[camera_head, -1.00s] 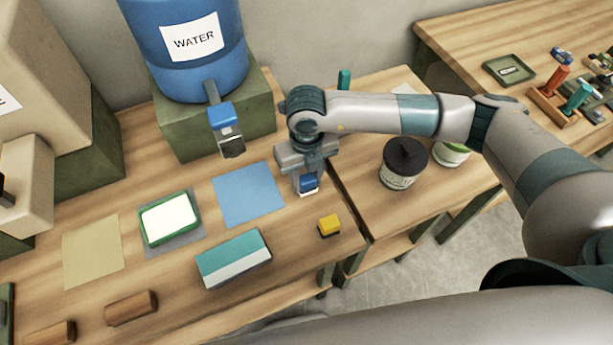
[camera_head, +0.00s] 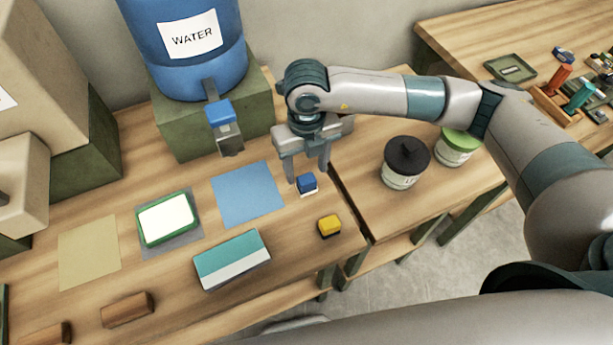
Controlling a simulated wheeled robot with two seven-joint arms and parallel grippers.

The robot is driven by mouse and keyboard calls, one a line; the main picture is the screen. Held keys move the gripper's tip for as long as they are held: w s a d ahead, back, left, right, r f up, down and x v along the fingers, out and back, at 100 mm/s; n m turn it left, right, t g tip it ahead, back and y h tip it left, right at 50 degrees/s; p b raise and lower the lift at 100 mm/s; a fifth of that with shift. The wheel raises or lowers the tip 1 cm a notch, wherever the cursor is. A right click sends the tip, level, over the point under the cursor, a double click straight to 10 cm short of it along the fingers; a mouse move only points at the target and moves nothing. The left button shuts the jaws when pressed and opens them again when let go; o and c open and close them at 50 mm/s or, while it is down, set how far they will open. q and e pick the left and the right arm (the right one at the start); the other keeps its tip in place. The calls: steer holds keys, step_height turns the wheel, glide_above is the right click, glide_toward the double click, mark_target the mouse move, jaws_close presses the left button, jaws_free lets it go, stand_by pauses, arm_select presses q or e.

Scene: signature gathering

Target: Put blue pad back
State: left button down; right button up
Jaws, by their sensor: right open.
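A small blue block with a white base (camera_head: 307,184) stands on the table, right of a flat blue square (camera_head: 248,195). The blue square lies bare. I cannot tell which of these the task calls the blue pad. My right gripper (camera_head: 306,173) is open and empty, pointing down just above and behind the small blue block. A green-framed pad with a white face (camera_head: 167,219) lies on a grey square to the left. My left gripper is not in view.
A yellow block (camera_head: 329,226) and a teal-and-white box (camera_head: 232,260) stand near the front edge. The blue water tank (camera_head: 188,45) has a tap overhanging the table. Lidded jars (camera_head: 404,165) stand to the right, past a gap between tables. A tan square (camera_head: 89,252) lies left.

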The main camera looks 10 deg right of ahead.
mark_target(306, 178)
step_height(306, 178, up, 7)
steer(key=b, duration=0.2)
steer(key=shift+r, duration=0.2)
stand_by(0.6)
